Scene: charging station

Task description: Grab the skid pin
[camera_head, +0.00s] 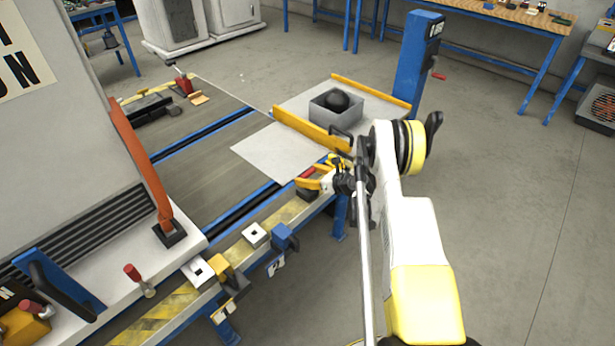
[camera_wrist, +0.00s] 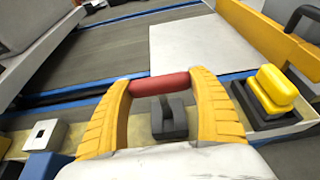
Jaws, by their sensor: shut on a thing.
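The skid pin shows as a red cylindrical grip (camera_wrist: 158,84) lying across between the yellow fingertips of my gripper (camera_wrist: 159,88) in the wrist view. My gripper is shut on it, one finger at each end. In the head view the red grip (camera_head: 307,172) shows at the tips of the yellow fingers of my gripper (camera_head: 310,180), over the striped near rail. A dark grey block with a slot (camera_wrist: 170,118) shows between the fingers.
A yellow-topped block (camera_wrist: 273,92) stands close to the right finger. A white square plate with a hole (camera_wrist: 45,138) is at left. A grey box with a dark ball (camera_head: 338,104) stands on the platform beyond. Another red-handled pin (camera_head: 134,273) is at lower left. A blue post (camera_head: 417,65) rises behind.

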